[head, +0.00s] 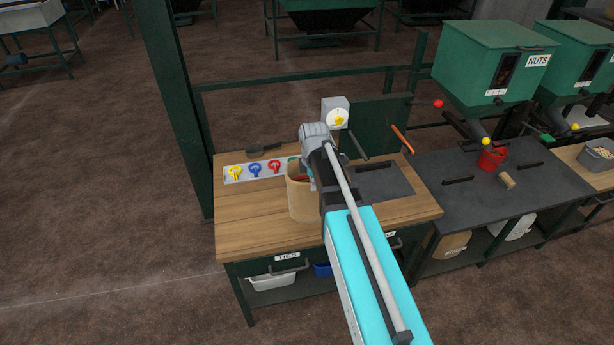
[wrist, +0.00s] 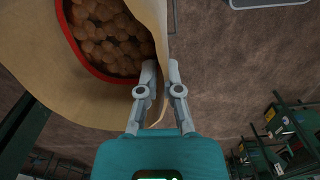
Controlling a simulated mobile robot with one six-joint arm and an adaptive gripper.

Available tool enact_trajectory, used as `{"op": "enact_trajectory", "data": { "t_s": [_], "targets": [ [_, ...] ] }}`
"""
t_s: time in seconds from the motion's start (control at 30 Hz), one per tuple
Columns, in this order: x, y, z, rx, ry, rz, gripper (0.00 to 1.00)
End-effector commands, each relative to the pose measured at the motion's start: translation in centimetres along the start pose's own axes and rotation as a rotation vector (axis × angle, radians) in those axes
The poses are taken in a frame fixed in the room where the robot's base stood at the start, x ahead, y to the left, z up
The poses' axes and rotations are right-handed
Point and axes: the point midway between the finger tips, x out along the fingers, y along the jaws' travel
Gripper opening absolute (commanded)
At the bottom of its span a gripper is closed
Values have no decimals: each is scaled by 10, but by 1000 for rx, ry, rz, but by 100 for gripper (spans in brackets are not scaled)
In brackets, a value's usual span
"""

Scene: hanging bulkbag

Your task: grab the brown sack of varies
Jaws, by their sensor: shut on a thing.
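The brown sack (head: 303,203) is at the wooden bench, just left of my arm; whether its base touches the top is hard to tell. In the wrist view the sack (wrist: 85,100) is open, with a red band inside its mouth and round brown nuts (wrist: 110,40) filling it. My gripper (wrist: 162,72) is shut on the sack's wall near the rim, one finger inside and one outside. In the head view my arm mostly hides the gripper.
The wooden bench (head: 245,228) carries a strip of coloured ties (head: 255,170) at the back left. A dial scale (head: 336,113) stands behind the sack.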

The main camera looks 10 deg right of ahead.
Motion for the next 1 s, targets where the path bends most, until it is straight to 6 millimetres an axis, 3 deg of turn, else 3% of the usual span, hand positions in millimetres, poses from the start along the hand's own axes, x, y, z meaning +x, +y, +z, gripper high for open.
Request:
{"op": "enact_trajectory", "data": {
  "t_s": [0.1, 0.33, 1.0],
  "targets": [
    [-10, -18, 4, 0, 0, 1, 0],
    [-16, -33, 9, -1, 0, 2, 0],
    [-18, -37, 10, -1, 0, 1, 0]
  ]
}}
